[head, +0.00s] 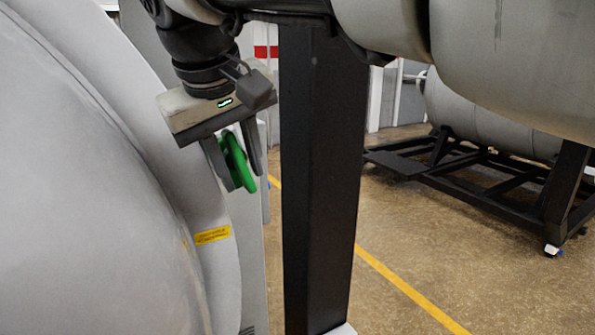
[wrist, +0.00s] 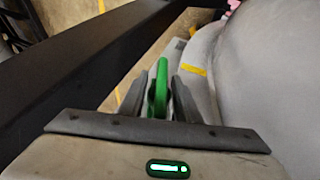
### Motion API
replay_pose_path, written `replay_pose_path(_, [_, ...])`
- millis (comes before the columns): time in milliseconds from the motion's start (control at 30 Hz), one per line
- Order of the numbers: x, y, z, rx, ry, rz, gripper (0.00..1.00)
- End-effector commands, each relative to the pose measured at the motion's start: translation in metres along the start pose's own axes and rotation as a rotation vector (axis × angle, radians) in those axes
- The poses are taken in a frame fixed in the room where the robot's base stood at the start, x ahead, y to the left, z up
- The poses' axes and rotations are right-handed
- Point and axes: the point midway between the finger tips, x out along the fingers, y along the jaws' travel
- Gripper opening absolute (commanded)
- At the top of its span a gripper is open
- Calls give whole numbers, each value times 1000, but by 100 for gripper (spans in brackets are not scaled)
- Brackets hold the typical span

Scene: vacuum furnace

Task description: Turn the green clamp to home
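The green clamp (head: 238,160) is at the edge of the large grey rounded furnace body in the head view, partly hidden by my gripper. It also shows in the wrist view (wrist: 161,85) as an upright green bar. My gripper (head: 238,178) points down over the clamp, with one finger on each side of it. In the wrist view my gripper (wrist: 160,98) has its two dark fingers apart, with the clamp between them. A gap shows between the fingers and the upper part of the clamp. Contact lower down cannot be made out.
The grey furnace body (head: 80,190) fills the left, with a yellow label (head: 212,235). A black post (head: 318,180) stands close to the right of my gripper. Another grey cylinder (head: 475,118) on a black frame stands behind at the right. A yellow line (head: 405,288) crosses open floor.

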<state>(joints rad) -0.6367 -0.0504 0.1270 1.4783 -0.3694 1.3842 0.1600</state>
Motion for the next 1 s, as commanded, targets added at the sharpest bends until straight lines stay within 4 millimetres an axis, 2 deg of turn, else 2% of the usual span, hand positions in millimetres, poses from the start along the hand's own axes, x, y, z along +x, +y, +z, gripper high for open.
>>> replay_pose_path(167, [0,0,0,0,0,0,30])
replay_pose_path(367, [0,0,0,0,0,0,0])
replay_pose_path(733, [-1,1,0,15,0,-33,0])
replay_pose_path(1000, [-1,1,0,79,-1,-177,0])
